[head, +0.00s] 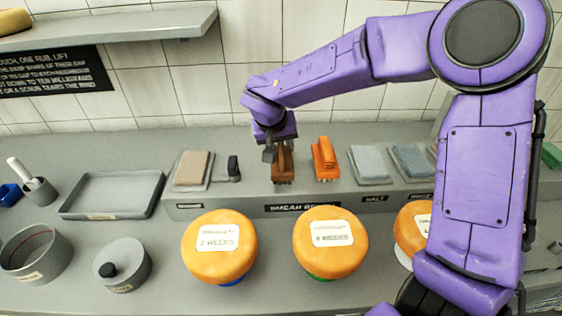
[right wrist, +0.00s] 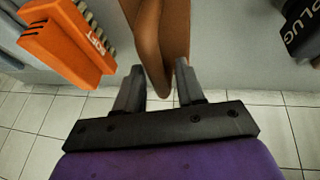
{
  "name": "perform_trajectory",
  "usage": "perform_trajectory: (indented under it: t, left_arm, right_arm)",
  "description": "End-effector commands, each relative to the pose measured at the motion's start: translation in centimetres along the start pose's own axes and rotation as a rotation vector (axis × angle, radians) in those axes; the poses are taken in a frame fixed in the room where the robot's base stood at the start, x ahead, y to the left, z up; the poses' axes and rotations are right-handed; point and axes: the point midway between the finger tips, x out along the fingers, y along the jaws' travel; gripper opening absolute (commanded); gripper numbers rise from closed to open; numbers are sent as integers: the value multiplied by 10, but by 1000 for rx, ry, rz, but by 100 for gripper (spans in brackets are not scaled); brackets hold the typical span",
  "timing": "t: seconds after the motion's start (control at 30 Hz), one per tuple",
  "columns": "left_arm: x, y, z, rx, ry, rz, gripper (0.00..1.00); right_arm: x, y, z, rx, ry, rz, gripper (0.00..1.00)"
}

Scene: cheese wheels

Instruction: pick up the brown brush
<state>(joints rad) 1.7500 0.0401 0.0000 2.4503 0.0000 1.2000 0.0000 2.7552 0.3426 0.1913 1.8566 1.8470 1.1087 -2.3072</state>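The brown brush (head: 283,166) stands on the raised grey ledge at the back of the counter, left of an orange brush. My right gripper (head: 274,151) is at the brown brush, reaching down from above and behind. In the right wrist view the brown brush (right wrist: 163,45) lies between the two fingers of my right gripper (right wrist: 158,78). The fingers are apart, with a narrow gap showing on each side of the brush. My left gripper is not in view.
The orange brush (head: 325,158) stands close on the right and shows in the right wrist view (right wrist: 70,40). A black-handled tool (head: 233,168) and a tan block (head: 192,168) are left. Cheese wheels (head: 219,247) stand in front. A grey tray (head: 112,194) is far left.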

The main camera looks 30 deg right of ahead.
Motion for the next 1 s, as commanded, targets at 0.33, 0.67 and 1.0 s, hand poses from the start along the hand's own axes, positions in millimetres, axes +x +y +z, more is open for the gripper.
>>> perform_trajectory:
  t: [0.33, 0.67, 1.0]
  left_arm:
    - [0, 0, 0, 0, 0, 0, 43]
    - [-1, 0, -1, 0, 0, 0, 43]
    - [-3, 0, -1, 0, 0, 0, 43]
  right_arm:
    - [0, 0, 0, 0, -1, 0, 0]
    - [-25, 4, -10, 2, 2, -3, 0]
    - [-129, 2, 28, -4, 0, -8, 0]
